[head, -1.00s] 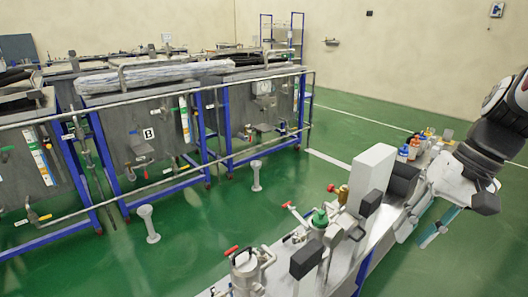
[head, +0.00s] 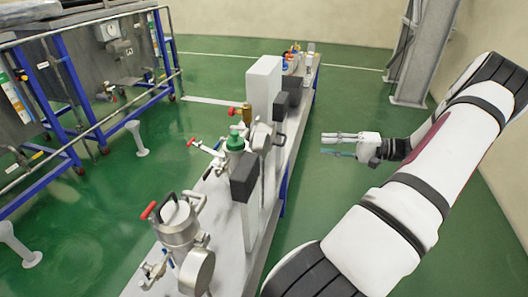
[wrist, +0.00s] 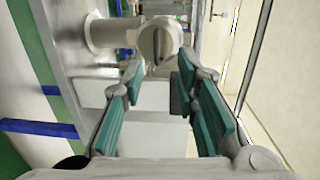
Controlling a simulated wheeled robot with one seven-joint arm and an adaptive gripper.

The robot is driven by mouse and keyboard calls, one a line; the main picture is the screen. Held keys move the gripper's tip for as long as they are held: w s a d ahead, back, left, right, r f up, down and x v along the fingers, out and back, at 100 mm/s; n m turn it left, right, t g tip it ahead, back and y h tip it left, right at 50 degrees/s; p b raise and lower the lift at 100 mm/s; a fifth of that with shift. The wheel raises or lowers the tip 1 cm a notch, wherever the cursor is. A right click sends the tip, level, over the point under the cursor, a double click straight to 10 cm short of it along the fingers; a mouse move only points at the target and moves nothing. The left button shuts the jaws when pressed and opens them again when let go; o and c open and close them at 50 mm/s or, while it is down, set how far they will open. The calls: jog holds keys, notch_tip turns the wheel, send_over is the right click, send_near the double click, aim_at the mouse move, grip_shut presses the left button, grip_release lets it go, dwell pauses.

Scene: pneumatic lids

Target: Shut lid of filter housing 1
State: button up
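A metal filter housing (head: 178,222) with a red-tipped handle stands at the near end of the bench. Its round lid (head: 196,271) hangs open at its right side. A second round metal part (head: 262,137) sits farther back beside a white upright block. I see no number on either. My gripper (head: 323,144) is off the bench's right side, fingers pointing left, apart from everything. In the wrist view the gripper (wrist: 158,72) is open and empty. A round metal lid (wrist: 160,42) and a cylindrical body (wrist: 108,34) lie ahead of the fingers; I cannot tell which housing they belong to.
The white block (head: 263,90) and dark boxes (head: 244,177) rise from the narrow bench (head: 231,238). A green-topped valve (head: 235,143) stands behind the near housing. Bottles are at the far end. Green floor (head: 345,95) is clear right of the bench; a grey column (head: 415,60) stands beyond.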

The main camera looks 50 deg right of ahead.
jog(key=w+a+f+b, duration=0.1)
jog(key=w+a, duration=0.1)
jog(key=w, duration=0.4)
jog(key=w+a+t+b, duration=0.1)
jog(key=w+a+b, duration=0.1)
jog(key=w, duration=0.4)
jog(key=shift+a+f, duration=0.3)
jog(key=shift+f, duration=0.1)
grip_shut()
